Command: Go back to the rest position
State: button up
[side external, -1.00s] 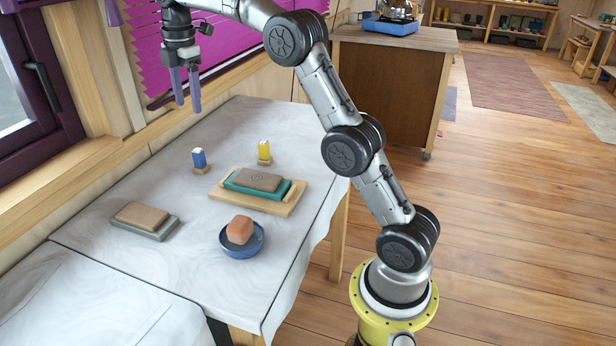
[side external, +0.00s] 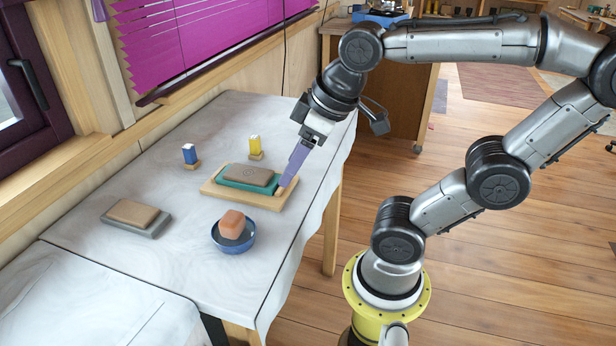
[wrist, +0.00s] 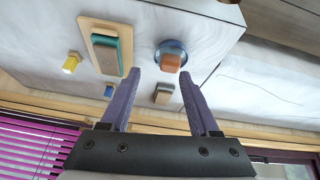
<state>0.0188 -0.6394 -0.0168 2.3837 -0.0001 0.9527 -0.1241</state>
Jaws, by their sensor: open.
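My gripper (side external: 283,187) is open and empty, in front of the right end of a wooden board in the side view. Its two purple fingers stand apart in the wrist view (wrist: 160,72), with nothing between them and the table some way beyond. The wooden board (side external: 262,203) carries a teal holder (side external: 232,182) with a brown block (side external: 250,175) on it. A blue bowl (side external: 246,243) holds an orange block (side external: 231,222). A tan block (side external: 132,212) lies on a grey slab (side external: 158,226).
A blue-topped piece (side external: 189,153) and a yellow-topped piece (side external: 255,145) stand on small wooden bases at the back of the table (side external: 185,270). A window and magenta blind (side external: 190,40) line the wall. A wooden cabinet (side external: 405,105) stands behind. Open floor lies right.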

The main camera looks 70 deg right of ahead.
jog(key=shift+s+a+f+m, duration=0.2)
jog(key=shift+s+f+m, duration=0.4)
jog(key=shift+s+f, duration=0.7)
dwell(0.4)
